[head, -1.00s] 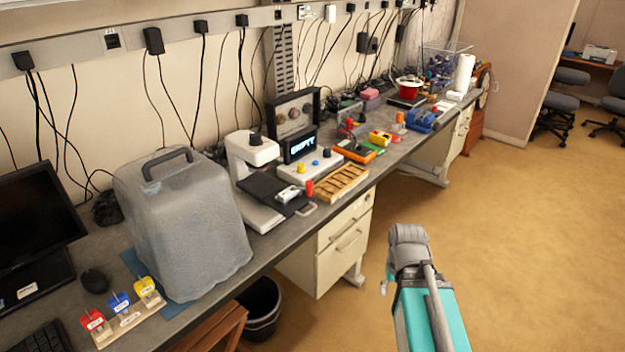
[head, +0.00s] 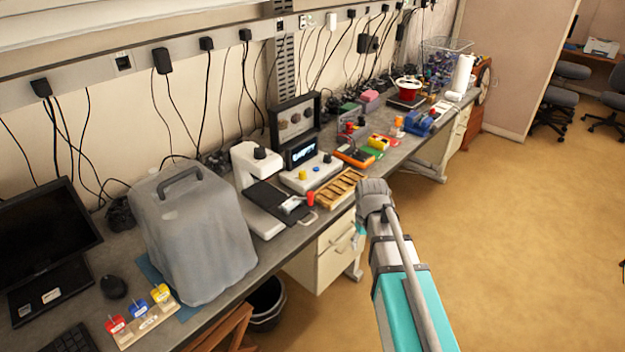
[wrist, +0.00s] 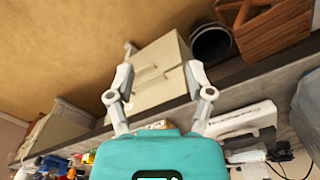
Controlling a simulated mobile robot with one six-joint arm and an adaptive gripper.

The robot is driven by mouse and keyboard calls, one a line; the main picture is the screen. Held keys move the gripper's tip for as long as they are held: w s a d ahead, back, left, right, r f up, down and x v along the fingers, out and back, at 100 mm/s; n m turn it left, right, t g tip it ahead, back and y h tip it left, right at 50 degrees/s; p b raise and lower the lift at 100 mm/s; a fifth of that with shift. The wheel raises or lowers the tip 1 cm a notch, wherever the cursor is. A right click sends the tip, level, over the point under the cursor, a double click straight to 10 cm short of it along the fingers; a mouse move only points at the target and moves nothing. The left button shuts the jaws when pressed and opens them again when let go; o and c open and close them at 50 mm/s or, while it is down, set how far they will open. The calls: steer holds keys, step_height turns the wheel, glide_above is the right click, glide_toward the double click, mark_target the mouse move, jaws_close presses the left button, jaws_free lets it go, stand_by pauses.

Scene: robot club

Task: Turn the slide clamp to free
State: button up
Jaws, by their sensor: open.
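A white microscope-like stand (head: 246,160) with a black stage (head: 268,197) is on the bench in the head view. A small pale metallic part (head: 292,204), perhaps the slide clamp, lies at the stage's right end beside a red knob (head: 310,199). I cannot tell which way the clamp is turned. My gripper (wrist: 160,72) is open and empty in the wrist view, over the bench's front edge and drawers. In the head view my arm's end is right of the stand and apart from it. The stand seems to show at the right of the wrist view (wrist: 243,118).
A display box (head: 301,150) reading "EMPTY" stands behind a white panel with knobs. A wooden slotted tray (head: 341,188) is right of the stage. A grey covered case (head: 195,240) stands left of it. Open floor (head: 520,220) lies to the right.

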steer(key=w+a+r+n+p, duration=0.4)
steer(key=w+a+r+p, duration=0.5)
steer(key=w+r+p, duration=0.15)
step_height(320, 180, up, 8)
steer(key=n+p, duration=0.3)
steer(key=p, duration=0.4)
glide_above(310, 193)
steer(key=shift+f+b, duration=0.15)
steer(key=shift+b, duration=0.25)
step_height(310, 193, down, 14)
steer(key=b, duration=1.3)
steer(key=shift+r, duration=0.2)
steer(key=shift+c, duration=0.2)
